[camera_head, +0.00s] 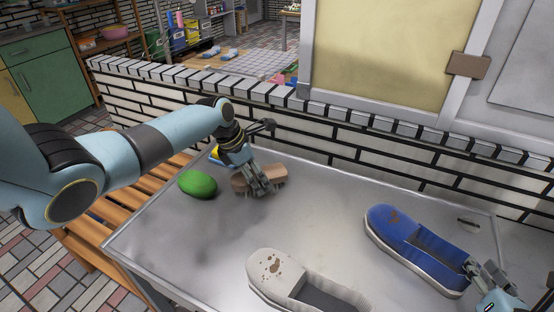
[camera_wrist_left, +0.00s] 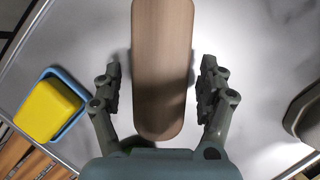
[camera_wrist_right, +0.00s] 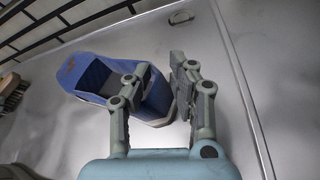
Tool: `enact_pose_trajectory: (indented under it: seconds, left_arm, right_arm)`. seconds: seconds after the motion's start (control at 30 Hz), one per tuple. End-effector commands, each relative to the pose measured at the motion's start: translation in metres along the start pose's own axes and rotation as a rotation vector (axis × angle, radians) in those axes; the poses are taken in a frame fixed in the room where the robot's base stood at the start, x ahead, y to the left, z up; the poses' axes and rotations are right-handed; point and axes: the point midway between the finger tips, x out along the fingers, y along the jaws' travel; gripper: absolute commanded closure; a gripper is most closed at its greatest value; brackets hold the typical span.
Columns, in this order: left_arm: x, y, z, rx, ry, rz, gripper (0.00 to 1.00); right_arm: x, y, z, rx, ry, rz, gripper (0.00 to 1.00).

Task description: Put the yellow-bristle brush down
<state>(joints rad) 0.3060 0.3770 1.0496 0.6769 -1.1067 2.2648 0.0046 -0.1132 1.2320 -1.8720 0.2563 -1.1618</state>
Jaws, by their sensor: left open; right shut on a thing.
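The brush (camera_head: 279,174) has a long, rounded wooden back and lies on the grey metal table, towards the back. In the left wrist view its wooden back (camera_wrist_left: 163,60) faces me and hides the bristles; they show small in the right wrist view (camera_wrist_right: 10,100). My left gripper (camera_head: 257,184) is over the brush with its fingers open, one on each side, with gaps between fingers and wood. My right gripper (camera_wrist_right: 152,82) is shut on the side wall of the blue shoe (camera_head: 415,245) at the table's right.
A green oval thing (camera_head: 197,184) lies left of the brush. A yellow sponge (camera_wrist_left: 46,110) sits in a blue dish behind it. A stained white shoe (camera_head: 275,272) is at the front of the table (camera_head: 200,245). A brick wall stands behind the table.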

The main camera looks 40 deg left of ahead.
Motion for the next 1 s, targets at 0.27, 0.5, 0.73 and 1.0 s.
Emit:
enact_pose_trajectory:
  seconds: [0.27,0.5,0.73,1.0]
  left_arm:
    - [-0.055,0.000,-0.001,0.006,0.002,0.004,0.24]
    - [-0.099,0.001,-0.001,0.002,0.001,0.003,0.24]
    - [-0.112,-0.001,0.000,0.001,0.001,0.000,0.24]
    - [-0.111,-0.001,0.000,0.001,0.001,0.000,0.24]
  right_arm:
    - [-0.002,-0.001,-0.007,0.001,0.012,-0.001,0.98]
    - [-0.002,-0.001,-0.007,0.001,0.012,-0.001,0.98]
    - [-0.002,-0.001,-0.007,0.002,0.012,-0.001,0.98]
    - [-0.002,-0.001,-0.007,0.002,0.012,-0.001,0.98]
